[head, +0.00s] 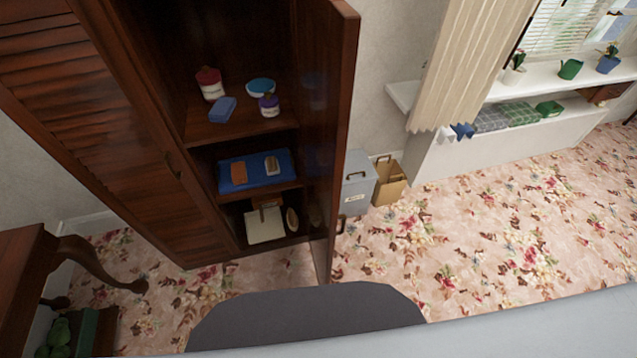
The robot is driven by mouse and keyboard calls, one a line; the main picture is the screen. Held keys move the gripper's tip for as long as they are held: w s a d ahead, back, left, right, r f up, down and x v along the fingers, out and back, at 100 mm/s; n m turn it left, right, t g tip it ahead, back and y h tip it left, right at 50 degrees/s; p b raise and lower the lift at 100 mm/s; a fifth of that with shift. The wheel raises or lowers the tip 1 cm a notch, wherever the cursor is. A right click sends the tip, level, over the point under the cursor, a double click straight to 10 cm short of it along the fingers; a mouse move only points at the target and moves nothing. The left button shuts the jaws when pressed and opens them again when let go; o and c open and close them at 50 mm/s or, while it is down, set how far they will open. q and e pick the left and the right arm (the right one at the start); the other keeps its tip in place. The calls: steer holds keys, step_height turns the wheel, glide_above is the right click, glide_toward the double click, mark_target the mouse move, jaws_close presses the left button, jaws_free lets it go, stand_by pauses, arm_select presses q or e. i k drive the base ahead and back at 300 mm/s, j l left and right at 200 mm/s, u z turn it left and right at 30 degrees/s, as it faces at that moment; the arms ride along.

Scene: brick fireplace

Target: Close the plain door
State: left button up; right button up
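A tall dark wooden cabinet stands in the left half of the head view. Its plain door (343,120) is on the right side and stands open, swung out towards me, seen nearly edge-on. The cabinet's other door (110,110), with louvred slats, is on the left and looks shut. The open side shows shelves (225,128) holding several small things. Neither of my grippers is in view.
A grey box (357,183) and a tan paper bag (390,183) stand on the floor right of the door. A small wooden table (25,265) is at the left. A white window bench (450,150) is at the back right. The flowered carpet (500,230) is clear at the right.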

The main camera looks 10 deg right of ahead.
mark_target(325, 33)
steer(key=i+l+u, duration=0.15)
steer(key=l+u, duration=0.25)
steer(key=l, duration=0.3)
steer(key=l+u, duration=0.4)
steer(key=l, duration=0.3)
